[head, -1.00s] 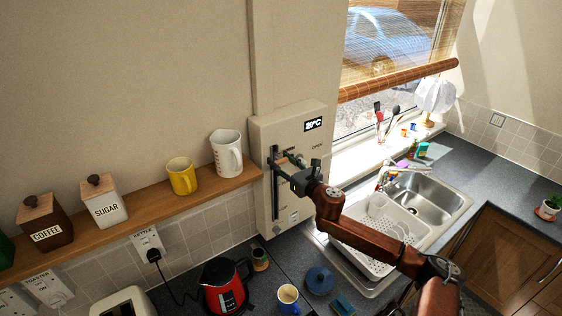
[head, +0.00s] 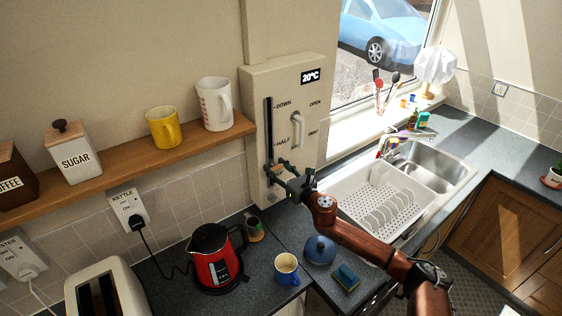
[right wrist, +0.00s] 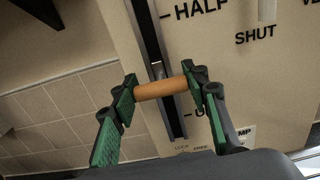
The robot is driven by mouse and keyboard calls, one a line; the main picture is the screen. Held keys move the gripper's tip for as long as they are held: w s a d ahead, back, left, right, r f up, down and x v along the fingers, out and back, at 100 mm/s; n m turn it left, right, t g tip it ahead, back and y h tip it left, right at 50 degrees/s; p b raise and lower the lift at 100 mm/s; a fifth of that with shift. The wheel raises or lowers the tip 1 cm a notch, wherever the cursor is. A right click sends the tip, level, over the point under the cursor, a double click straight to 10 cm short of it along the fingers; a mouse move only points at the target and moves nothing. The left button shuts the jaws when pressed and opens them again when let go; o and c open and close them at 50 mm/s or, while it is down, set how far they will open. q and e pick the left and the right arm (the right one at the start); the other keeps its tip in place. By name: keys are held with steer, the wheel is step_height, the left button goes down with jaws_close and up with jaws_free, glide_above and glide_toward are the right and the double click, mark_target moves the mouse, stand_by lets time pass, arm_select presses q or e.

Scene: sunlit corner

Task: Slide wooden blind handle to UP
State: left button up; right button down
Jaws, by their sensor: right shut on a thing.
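The cream control box (head: 288,88) on the wall has a dark vertical slot (head: 268,130) with DOWN and HALF marked beside it. The wooden handle (right wrist: 160,89) is a short orange-brown bar lying across the lower part of the slot, below HALF. In the right wrist view, a partly hidden label starting with U stands just below it. My right gripper (head: 283,175) is shut on the handle, with one green finger at each end of it. Whether the handle is level with that label is hard to tell. My left gripper is out of view.
A second, white handle (head: 297,130) is on the box between OPEN and SHUT. The shelf (head: 110,178) with mugs ends just left of the box. A red kettle (head: 216,258), a blue mug (head: 287,268) and a blue pot (head: 320,250) stand on the counter below.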

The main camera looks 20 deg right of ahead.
arm_select(q)
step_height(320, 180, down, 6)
steer(key=b, duration=0.5)
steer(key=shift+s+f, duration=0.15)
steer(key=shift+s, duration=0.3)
arm_select(e)
step_height(320, 180, down, 8)
steer(key=shift+f, duration=0.25)
steer(key=c, duration=1.2)
jaws_free()
steer(key=shift+f, duration=0.15)
steer(key=shift+o, duration=0.6)
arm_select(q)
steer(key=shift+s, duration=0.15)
arm_select(e)
steer(key=v, duration=1.2)
